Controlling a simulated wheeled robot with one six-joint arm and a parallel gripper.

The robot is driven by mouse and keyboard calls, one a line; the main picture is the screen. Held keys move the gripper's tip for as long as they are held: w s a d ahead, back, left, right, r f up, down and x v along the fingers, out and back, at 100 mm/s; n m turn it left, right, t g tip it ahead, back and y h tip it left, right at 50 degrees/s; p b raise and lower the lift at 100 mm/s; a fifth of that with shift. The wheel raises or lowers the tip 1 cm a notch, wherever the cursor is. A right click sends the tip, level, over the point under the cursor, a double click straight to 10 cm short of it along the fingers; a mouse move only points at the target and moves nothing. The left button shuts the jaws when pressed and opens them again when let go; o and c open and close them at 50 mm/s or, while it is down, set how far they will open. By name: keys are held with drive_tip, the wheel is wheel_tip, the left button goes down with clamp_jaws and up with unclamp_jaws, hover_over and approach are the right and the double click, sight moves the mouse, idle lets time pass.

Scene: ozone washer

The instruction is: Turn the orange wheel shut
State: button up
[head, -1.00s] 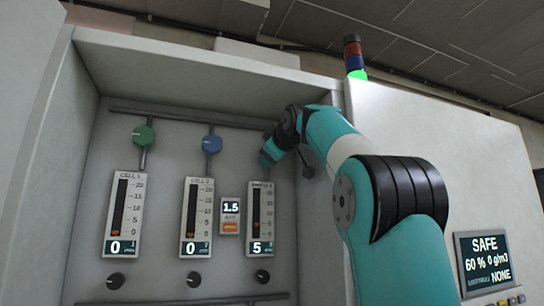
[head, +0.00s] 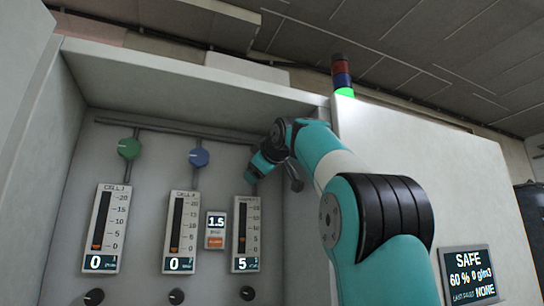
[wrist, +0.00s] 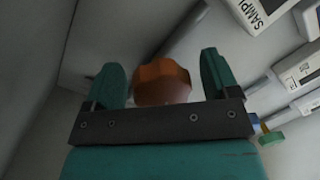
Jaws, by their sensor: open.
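The orange wheel (wrist: 162,82) shows in the wrist view, a lobed orange-brown knob. In the head view my gripper (head: 254,172) is at the upper right of the panel recess, above the rightmost gauge, and my arm and gripper hide the orange wheel. That gauge (head: 245,235) reads 5.
A green knob (head: 129,148) and a blue knob (head: 199,157) sit above the other two gauges, which read 0. Several black knobs (head: 176,296) are below. The recess side wall (head: 303,240) stands close right of my gripper. A status screen (head: 468,275) reads SAFE.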

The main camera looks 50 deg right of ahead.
drive_tip(key=p+v, duration=0.1)
drive_tip(key=v, duration=1.5)
drive_tip(key=shift+s+a+p, duration=0.2)
drive_tip(key=shift+p, duration=0.1)
drive_tip(key=shift+f, duration=0.1)
